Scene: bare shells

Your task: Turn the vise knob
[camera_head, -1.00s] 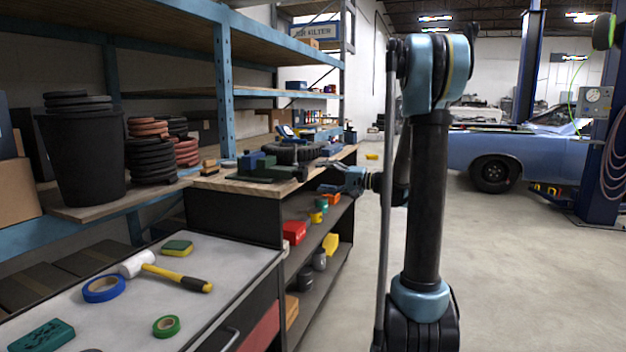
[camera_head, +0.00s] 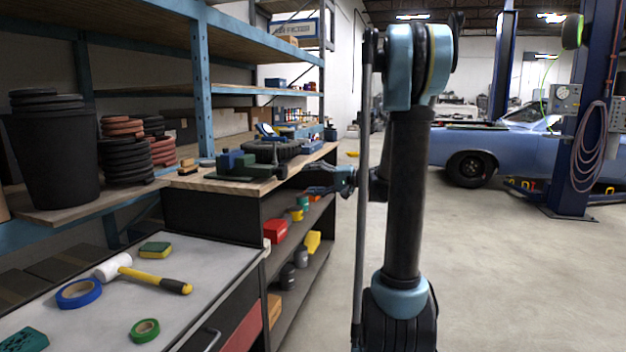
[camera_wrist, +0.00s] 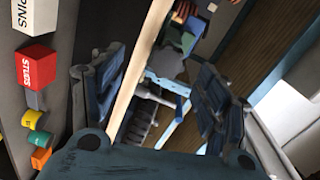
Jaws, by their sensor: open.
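The vise (camera_head: 245,166), a dark green body with a blue block at its left end, sits on the wooden bench top (camera_head: 268,186) in the head view. In the wrist view my gripper's fingers (camera_wrist: 155,95) stand wide apart on either side of the bench edge.
Under the bench a shelf holds a red box (camera_head: 275,231) and a yellow bin (camera_head: 312,242). A grey cabinet top with a mallet (camera_head: 150,278) stands in front. The floor (camera_head: 480,270) at right is clear.

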